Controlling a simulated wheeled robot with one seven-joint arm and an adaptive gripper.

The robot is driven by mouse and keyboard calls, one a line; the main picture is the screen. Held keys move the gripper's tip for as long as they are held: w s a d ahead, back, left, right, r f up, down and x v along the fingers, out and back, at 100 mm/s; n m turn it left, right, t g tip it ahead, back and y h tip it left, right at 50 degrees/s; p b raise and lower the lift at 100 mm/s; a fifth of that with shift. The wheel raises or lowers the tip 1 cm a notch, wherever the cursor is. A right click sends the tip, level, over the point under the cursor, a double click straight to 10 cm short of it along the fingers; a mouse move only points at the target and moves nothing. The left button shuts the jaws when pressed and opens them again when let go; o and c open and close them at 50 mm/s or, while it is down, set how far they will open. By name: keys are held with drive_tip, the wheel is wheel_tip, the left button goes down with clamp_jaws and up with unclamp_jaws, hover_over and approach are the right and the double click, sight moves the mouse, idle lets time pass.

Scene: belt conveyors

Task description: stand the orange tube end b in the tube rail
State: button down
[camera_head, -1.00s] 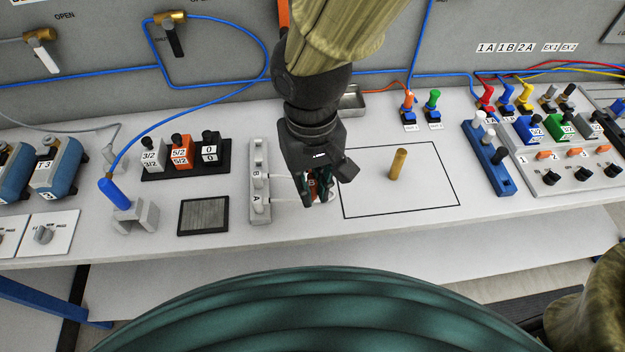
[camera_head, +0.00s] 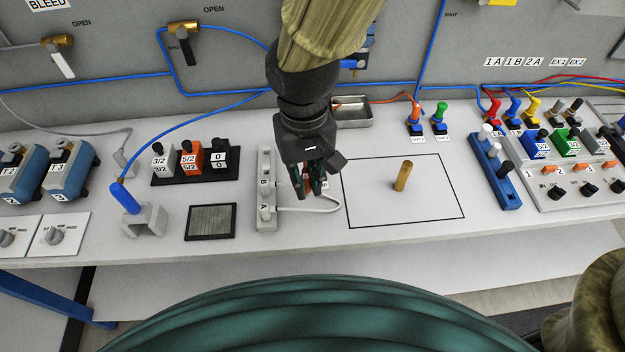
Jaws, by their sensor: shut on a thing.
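My gripper (camera_head: 313,188) points down over the bench, just right of the tube rail. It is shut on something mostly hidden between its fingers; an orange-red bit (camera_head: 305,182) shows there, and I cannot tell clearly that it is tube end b. The tube rail (camera_head: 266,222) is a narrow light-grey block marked A and B. A thin white tube (camera_head: 335,207) loops out from near A, passing below my gripper. An orange tube (camera_head: 385,97) runs left from the orange-topped fitting at the back and passes behind my arm.
A metal tray (camera_head: 352,112) stands behind my gripper. A dark textured pad (camera_head: 211,222) and a grey holder with a blue tube end (camera_head: 123,198) lie left of the rail.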

drive_tip(key=w+a+p, duration=0.2)
drive_tip(key=w+a, duration=0.2)
drive_tip(key=w, duration=0.3)
drive_tip(key=w+a+p, duration=0.3)
drive_tip(key=w+a, duration=0.1)
drive_tip(key=w, duration=0.4)
drive_tip(key=shift+w+p, duration=0.25)
drive_tip(key=shift+p, duration=0.1)
idle(0.9)
idle(0.3)
drive_tip(key=shift+f, duration=0.15)
drive_tip(key=shift+f+b, duration=0.7)
drive_tip(key=shift+f, duration=1.4)
drive_tip(key=shift+p, duration=0.65)
drive_tip(key=shift+f, duration=1.05)
idle(1.0)
